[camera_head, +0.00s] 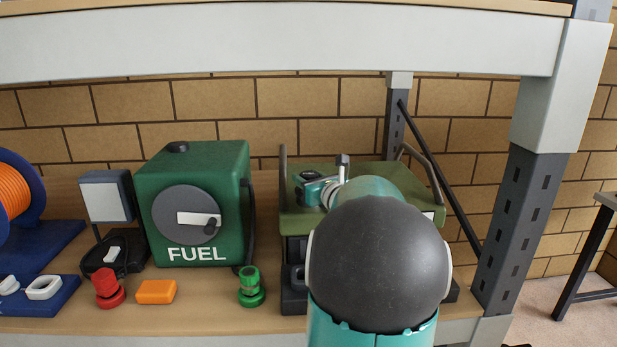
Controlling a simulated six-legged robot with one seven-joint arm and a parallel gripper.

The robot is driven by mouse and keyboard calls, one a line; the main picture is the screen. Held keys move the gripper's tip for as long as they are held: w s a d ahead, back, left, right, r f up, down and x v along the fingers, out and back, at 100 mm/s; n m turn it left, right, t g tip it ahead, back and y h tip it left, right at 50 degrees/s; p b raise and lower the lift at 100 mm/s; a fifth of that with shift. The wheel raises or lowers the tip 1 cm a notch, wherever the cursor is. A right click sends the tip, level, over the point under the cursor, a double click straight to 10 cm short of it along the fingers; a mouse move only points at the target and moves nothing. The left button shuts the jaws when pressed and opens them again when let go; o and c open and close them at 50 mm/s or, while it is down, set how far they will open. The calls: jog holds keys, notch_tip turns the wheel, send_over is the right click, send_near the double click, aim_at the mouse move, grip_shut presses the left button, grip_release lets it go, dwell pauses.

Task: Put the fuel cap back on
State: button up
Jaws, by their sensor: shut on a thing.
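My gripper (313,188) is small and partly hidden behind my own arm. It is over the left part of an olive-green machine (293,222) on the shelf. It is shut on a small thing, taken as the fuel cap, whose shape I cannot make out. The filler opening is not clearly visible; my arm covers much of the machine. A green box (220,170) marked FUEL stands to the left.
In front are a red knob-like piece (108,288), an orange block (156,291) and a green knob-like piece (251,287). A small lamp-like device (106,196), an orange reel (12,192) and a blue tray (50,300) are left. A rack post (520,225) stands right; a beam (270,42) crosses above.

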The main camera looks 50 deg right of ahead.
jog(key=o, duration=1.1)
jog(key=shift+s, duration=0.1)
jog(key=v, duration=1.3)
jog(key=shift+s+a, duration=0.1)
jog(key=shift+s, duration=0.25)
